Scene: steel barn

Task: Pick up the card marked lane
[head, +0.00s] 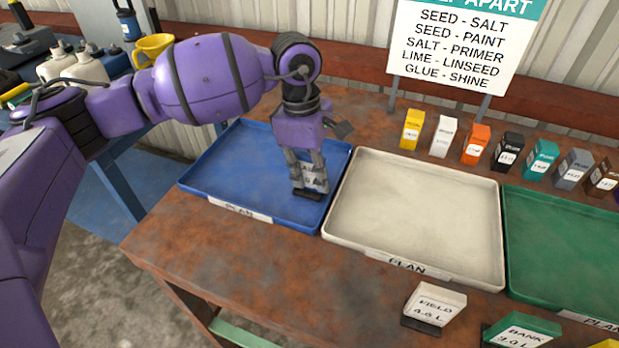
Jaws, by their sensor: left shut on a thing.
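My left gripper (306,172) points down over the right part of the blue tray (215,165). It is shut on a small card block (316,180) with a dark base. The fingers hide part of its lettering, so I cannot read the word surely. Its base is at or just above the tray floor; I cannot tell whether it touches. A white card marked FIELD (437,306) and a green card marked BANK (522,331) stand at the front edge of the table. My right gripper is not in view.
A cream tray (420,210) and a green tray (565,230) lie to the right, both empty where seen. Several coloured boxes, including a yellow one (411,130), stand in a row behind. A sign (460,45) stands at the back. A yellow mug (153,48) is at the left.

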